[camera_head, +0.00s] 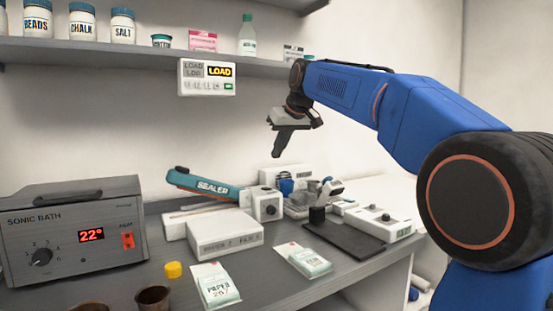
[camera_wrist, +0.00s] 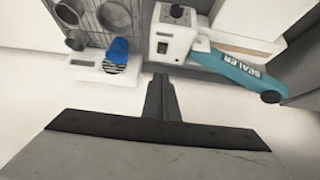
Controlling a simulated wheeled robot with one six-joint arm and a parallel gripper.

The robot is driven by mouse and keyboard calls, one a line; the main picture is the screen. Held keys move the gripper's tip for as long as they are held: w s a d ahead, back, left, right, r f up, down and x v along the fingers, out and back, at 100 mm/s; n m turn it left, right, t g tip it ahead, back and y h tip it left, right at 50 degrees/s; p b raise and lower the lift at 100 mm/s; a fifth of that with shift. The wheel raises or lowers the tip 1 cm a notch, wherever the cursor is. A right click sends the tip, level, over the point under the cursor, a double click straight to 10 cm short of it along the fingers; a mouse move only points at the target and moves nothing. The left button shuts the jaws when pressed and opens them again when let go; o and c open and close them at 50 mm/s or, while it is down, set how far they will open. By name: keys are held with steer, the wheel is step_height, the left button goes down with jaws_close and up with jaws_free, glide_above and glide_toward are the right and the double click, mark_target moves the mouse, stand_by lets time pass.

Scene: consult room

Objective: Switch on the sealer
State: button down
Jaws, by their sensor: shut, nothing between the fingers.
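The sealer is a teal arm (camera_head: 208,186) lettered SEALER over a long white base (camera_head: 200,219), on the bench behind the white box. A white block (camera_head: 262,204) with a dark round knob on its front stands at the arm's right end. In the wrist view the teal arm (camera_wrist: 240,72) runs to the right from the white block (camera_wrist: 171,42), with a black knob (camera_wrist: 176,12) at the top edge. My gripper (camera_head: 277,154) points down above and behind the block, clear of it. Its fingers (camera_wrist: 163,78) are together and empty.
A sonic bath (camera_head: 70,265) reading 22° stands at the left. A white carton (camera_head: 225,233) and paper packets (camera_head: 216,287) lie in front of the sealer. Small instruments and a dark plate (camera_head: 343,245) are at right. A shelf (camera_head: 130,50) with a LOAD display (camera_head: 206,89) hangs above.

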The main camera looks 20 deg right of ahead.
glide_above(268, 188)
steer(key=s, duration=0.2)
steer(key=f, duration=0.6)
steer(key=shift+w+d, duration=0.1)
steer(key=shift+d, duration=0.2)
step_height(268, 188, down, 4)
steer(key=shift+r, duration=0.1)
steer(key=shift+f, duration=0.35)
steer(key=shift+f, duration=0.35)
steer(key=shift+r, duration=0.15)
steer(key=shift+r, duration=0.7)
